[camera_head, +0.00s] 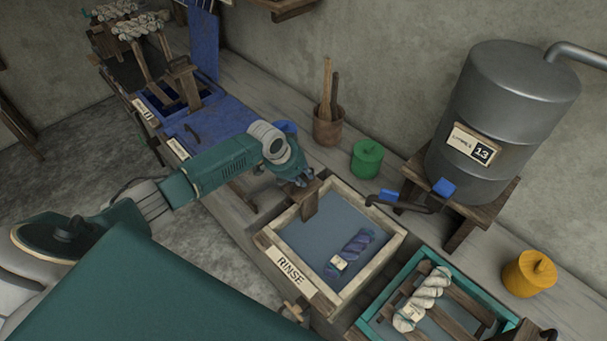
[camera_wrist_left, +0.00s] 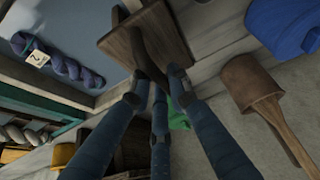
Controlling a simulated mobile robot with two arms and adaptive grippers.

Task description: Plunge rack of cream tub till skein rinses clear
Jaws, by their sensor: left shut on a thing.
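The cream tub (camera_head: 387,257), labelled RINSE, stands on the bench and holds grey-blue liquid. A blue-purple skein (camera_head: 349,252) with a pale tag lies in its right part; it also shows in the left wrist view (camera_wrist_left: 62,62). A brown wooden board (camera_head: 310,202), apparently the rack's upright part, stands at the tub's left end. My left gripper (camera_head: 303,180) is shut on its upper part; the fingers (camera_wrist_left: 150,85) meet around the wood in the left wrist view. The rack's lower part is hidden. My right gripper is not in view.
A teal tub (camera_head: 363,325) with a cream skein (camera_head: 421,299) on slats stands at right. Behind are a metal tank (camera_head: 505,110) with a spout, a green jar (camera_head: 367,160) and a pot of sticks (camera_head: 328,127). A blue tub (camera_head: 215,118) stands at left.

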